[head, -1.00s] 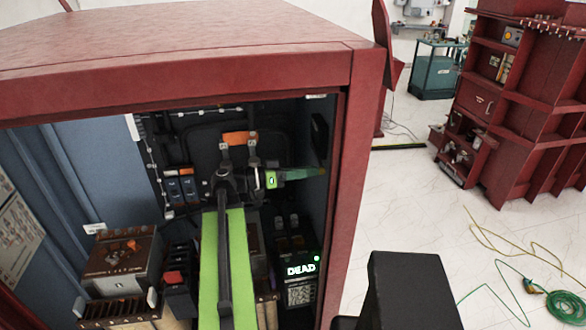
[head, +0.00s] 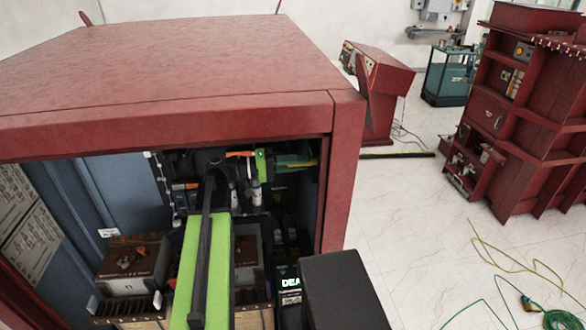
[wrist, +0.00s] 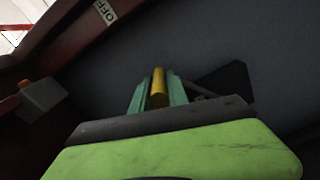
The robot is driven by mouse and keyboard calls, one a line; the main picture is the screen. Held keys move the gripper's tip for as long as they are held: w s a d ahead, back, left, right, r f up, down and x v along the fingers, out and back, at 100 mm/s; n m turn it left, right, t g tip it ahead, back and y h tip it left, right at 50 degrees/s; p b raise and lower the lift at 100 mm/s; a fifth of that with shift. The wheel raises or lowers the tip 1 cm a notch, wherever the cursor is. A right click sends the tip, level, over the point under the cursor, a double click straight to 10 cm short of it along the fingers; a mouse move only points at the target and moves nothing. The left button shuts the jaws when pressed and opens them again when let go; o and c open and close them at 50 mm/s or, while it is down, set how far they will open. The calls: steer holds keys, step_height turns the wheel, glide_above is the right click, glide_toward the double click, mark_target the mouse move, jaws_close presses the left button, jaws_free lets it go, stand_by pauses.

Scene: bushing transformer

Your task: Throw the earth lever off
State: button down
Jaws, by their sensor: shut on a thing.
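The earth lever (wrist: 158,86) shows in the wrist view as a yellow bar between my two teal fingers. My gripper (wrist: 158,92) is shut on it, one finger on each side. In the head view my gripper (head: 300,162) reaches into the upper right of the open red cabinet, its fingers pointing right, close to the side wall. The lever is mostly covered by the fingers there, and its pivot is hidden. A white OFF label (wrist: 107,11) sits on the dark red edge at the top left of the wrist view.
The red cabinet (head: 180,75) has its top edge and right post close around my arm. A lit indicator box (head: 289,284) stands low inside, partly hidden by a black part. A brown terminal box (head: 133,262) is at the lower left. Green cable (head: 556,320) lies on the floor.

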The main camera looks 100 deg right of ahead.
steer(key=shift+s+d+r+p, duration=0.2)
steer(key=shift+d+r+p, duration=0.2)
steer(key=shift+r, duration=0.25)
steer(key=shift+d, duration=0.1)
steer(key=c, duration=1.3)
jaws_free()
steer(key=w, duration=1.7)
steer(key=shift+w+d, duration=0.25)
steer(key=shift+d, duration=0.05)
